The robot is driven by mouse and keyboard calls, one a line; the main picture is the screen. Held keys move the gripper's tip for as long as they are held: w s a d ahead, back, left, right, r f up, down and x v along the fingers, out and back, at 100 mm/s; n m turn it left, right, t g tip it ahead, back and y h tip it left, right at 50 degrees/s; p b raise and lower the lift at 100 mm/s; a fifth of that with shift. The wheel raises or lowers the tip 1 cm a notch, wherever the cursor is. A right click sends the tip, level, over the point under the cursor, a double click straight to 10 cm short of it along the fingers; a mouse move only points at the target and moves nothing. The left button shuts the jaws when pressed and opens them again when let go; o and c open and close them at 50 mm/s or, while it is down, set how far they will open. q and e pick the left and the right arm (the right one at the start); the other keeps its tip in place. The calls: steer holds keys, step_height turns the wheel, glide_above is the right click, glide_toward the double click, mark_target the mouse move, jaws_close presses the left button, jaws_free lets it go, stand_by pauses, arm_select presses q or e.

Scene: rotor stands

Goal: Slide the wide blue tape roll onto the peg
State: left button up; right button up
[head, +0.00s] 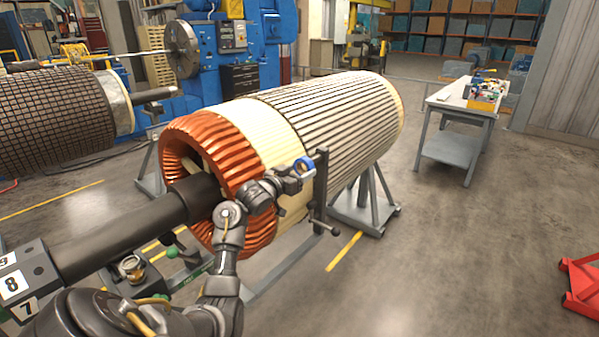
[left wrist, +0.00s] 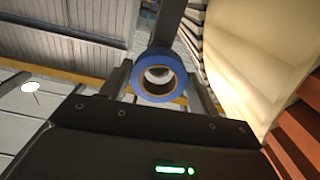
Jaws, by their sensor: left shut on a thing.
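The wide blue tape roll (head: 305,163) is held between the fingers of my left gripper (head: 300,171), which is shut on it. In the left wrist view the roll (left wrist: 159,97) faces the camera with its brown-lined hole visible, between the two fingers (left wrist: 160,88). A dark upright post (head: 321,180) stands just right of the roll in the head view. In the left wrist view a dark bar (left wrist: 169,22) runs up behind the roll. A short dark rod (head: 326,228) sticks out low on the post. I cannot tell whether a peg is inside the roll's hole. My right gripper is not in view.
A large rotor with copper-coloured end windings (head: 176,136) lies right behind my left gripper. A thick dark shaft (head: 130,225) extends from it to the lower left. A grey workbench (head: 450,103) stands at the back right. The floor to the right is mostly clear.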

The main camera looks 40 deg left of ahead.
arm_select(q)
steer(key=shift+w, duration=0.2)
steer(key=shift+w, duration=0.45)
steer(key=shift+w, duration=0.3)
stand_by(0.4)
steer(key=shift+w+b, duration=0.4)
steer(key=shift+w, duration=0.75)
steer(key=shift+w, duration=0.2)
steer(key=shift+w+b, duration=0.35)
steer(key=shift+w, duration=0.4)
steer(key=shift+w, duration=0.1)
